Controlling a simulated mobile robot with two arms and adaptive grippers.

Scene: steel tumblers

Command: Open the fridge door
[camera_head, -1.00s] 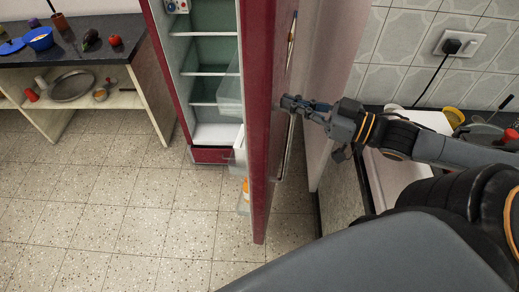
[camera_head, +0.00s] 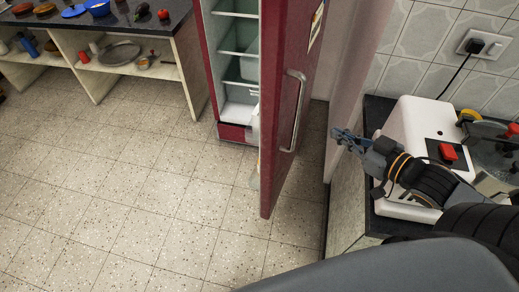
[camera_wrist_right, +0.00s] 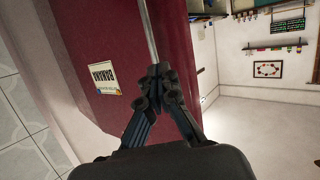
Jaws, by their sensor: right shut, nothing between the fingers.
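The red fridge door (camera_head: 285,110) stands swung open toward me, and the white shelves inside the fridge (camera_head: 238,50) show to its left. The metal door handle (camera_head: 296,112) is on the door's outer face. My right gripper (camera_head: 337,138) is to the right of the handle, apart from it. The right wrist view shows its fingers (camera_wrist_right: 160,72) together and empty, with the red door (camera_wrist_right: 110,45) behind them. My left gripper is not in view.
A white appliance with a red switch (camera_head: 425,135) sits on the dark counter at the right, close to my right arm. A counter with a shelf (camera_head: 120,50) stands at the back left. The tiled floor (camera_head: 130,190) in the middle is clear.

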